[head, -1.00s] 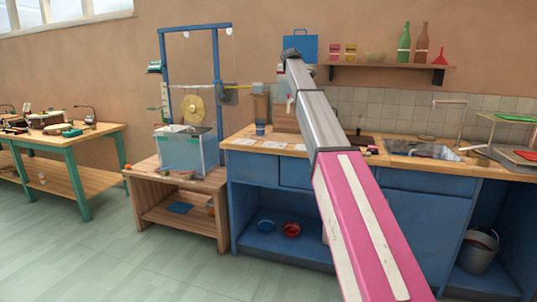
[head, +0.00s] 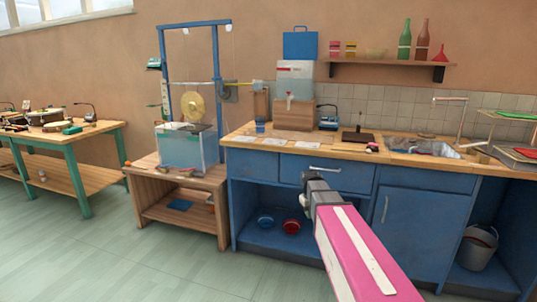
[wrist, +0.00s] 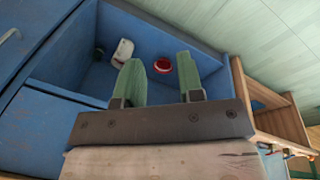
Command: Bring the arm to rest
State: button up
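My gripper (wrist: 157,60) is open in the wrist view, its two green fingers apart with nothing between them. Beyond the fingertips, further away, is the open blue shelf of the counter with a red bowl (wrist: 162,65) in it. In the head view my arm is folded low in front of the blue counter (head: 404,222), its grey end near the drawer front. The fingers cannot be made out in the head view.
The worktop (head: 345,152) above holds a dispenser and a sink (head: 422,147). A wooden stand (head: 150,196) with a clear tank (head: 184,150) is left of the counter. Red (head: 291,227) and blue (head: 265,222) bowls sit on the lower shelf. The floor (head: 110,250) is clear.

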jog(key=s+f+m, duration=0.1)
jog(key=s+f, duration=0.2)
jog(key=s, duration=0.3)
jog(key=s+f+m+g+y, duration=0.1)
jog(key=s+f, duration=0.3)
jog(key=s, duration=0.3)
jog(key=s+f+m, duration=0.1)
jog(key=s+f, duration=0.2)
jog(key=s, duration=0.4)
jog(key=shift+a+f+m, duration=0.15)
jog(key=shift+f+m, duration=0.1)
jog(key=shift+m, duration=0.15)
